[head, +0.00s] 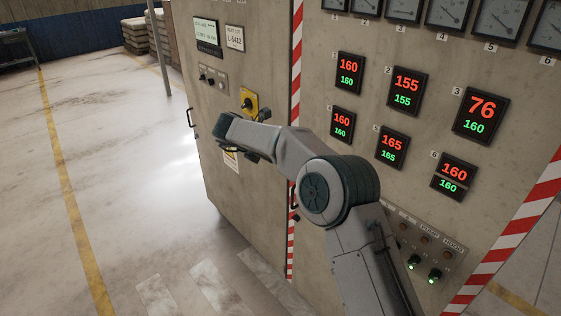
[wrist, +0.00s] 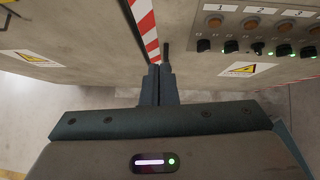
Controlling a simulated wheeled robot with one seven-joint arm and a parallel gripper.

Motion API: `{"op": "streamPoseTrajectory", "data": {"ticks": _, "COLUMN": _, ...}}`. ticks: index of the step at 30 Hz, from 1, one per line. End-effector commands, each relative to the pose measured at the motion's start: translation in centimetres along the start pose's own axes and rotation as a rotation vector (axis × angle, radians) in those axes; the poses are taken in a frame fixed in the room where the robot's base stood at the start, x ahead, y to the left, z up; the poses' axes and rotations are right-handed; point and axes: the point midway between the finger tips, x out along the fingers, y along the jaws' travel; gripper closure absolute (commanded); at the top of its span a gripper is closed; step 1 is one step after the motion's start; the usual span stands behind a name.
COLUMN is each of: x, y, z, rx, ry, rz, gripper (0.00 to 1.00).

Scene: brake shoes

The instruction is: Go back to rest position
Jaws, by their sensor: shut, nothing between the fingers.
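My gripper (wrist: 158,72) is shut and empty in the wrist view, its two dark fingers pressed together. Beyond the fingertips are the cabinet's front, a red-and-white striped strip (wrist: 147,28) and a dark handle (wrist: 165,45). I cannot tell whether the fingertips touch the handle. In the head view my arm reaches up from the lower right and bends left across the front of the control cabinet (head: 240,210). The wrist end is in front of the left door, below a yellow rotary switch (head: 249,102). The fingers are hidden there.
Open floor (head: 120,170) lies to the left, with yellow lines. Stacked sacks (head: 135,35) stand at the back.

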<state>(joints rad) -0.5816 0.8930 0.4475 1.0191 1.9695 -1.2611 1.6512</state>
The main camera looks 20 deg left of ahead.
Motion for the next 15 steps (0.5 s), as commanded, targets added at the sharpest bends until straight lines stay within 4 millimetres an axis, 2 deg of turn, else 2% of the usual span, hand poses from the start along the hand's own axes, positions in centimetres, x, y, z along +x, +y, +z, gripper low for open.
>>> {"op": "streamPoseTrajectory", "data": {"ticks": 5, "x": -0.8, "y": 0.1, "z": -0.1, "rx": -0.001, "ry": 0.001, "rz": 0.000, "gripper": 1.00}}
{"op": "streamPoseTrajectory", "data": {"ticks": 8, "x": -1.0, "y": 0.0, "z": 0.8, "rx": -0.018, "ry": -0.020, "rz": 0.014, "gripper": 1.00}}
{"op": "streamPoseTrajectory", "data": {"ticks": 11, "x": -1.7, "y": -0.3, "z": 3.8, "rx": -0.091, "ry": -0.100, "rz": 0.068, "gripper": 1.00}}
{"op": "streamPoseTrajectory", "data": {"ticks": 15, "x": -4.0, "y": -1.3, "z": 10.5, "rx": -0.318, "ry": -0.311, "rz": 0.179, "gripper": 1.00}}
